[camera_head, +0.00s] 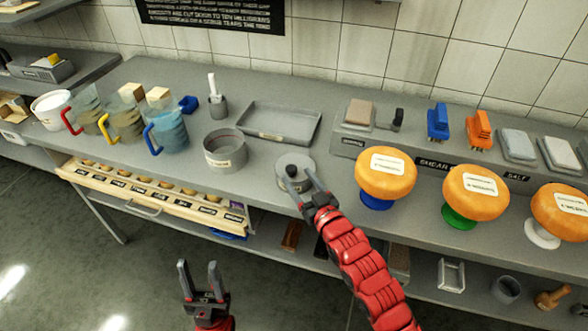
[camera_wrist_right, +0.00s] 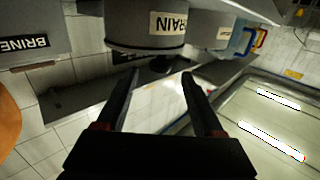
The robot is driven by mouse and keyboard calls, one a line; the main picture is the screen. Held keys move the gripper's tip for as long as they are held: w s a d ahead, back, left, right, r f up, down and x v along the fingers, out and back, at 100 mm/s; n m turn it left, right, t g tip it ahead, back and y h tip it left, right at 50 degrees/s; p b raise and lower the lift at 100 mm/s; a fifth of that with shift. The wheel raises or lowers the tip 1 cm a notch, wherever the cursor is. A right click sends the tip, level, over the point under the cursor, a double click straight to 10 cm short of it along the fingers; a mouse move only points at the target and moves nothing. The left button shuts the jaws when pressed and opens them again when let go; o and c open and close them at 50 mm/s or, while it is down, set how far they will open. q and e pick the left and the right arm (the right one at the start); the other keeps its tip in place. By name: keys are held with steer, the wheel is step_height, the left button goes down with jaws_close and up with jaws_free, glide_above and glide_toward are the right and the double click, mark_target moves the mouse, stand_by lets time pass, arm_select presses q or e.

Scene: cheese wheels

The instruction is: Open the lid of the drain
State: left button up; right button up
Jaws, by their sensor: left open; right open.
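The drain (camera_head: 296,186) is a round grey vessel on the counter, with a dark knob (camera_head: 292,170) on its flat grey lid (camera_head: 297,159). In the right wrist view the drain (camera_wrist_right: 146,40) shows inverted at the top, its label partly readable, with the dark knob (camera_wrist_right: 160,63) below it. My right gripper (camera_head: 302,178) is open at the near side of the lid. In its wrist view the open fingers (camera_wrist_right: 158,78) point toward the knob, which lies in the gap's line; contact cannot be told. My left gripper (camera_head: 199,268) is open and empty over the floor, before the counter.
A grey round pot (camera_head: 224,158) stands left of the drain and a shallow grey tray (camera_head: 278,127) lies behind it. Orange cheese wheels (camera_head: 386,173) on coloured stands are to the right. Jugs (camera_head: 167,134) stand to the left. A shelf runs below the counter.

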mark_target(294, 172)
steer(key=shift+x, duration=1.7)
jaws_close()
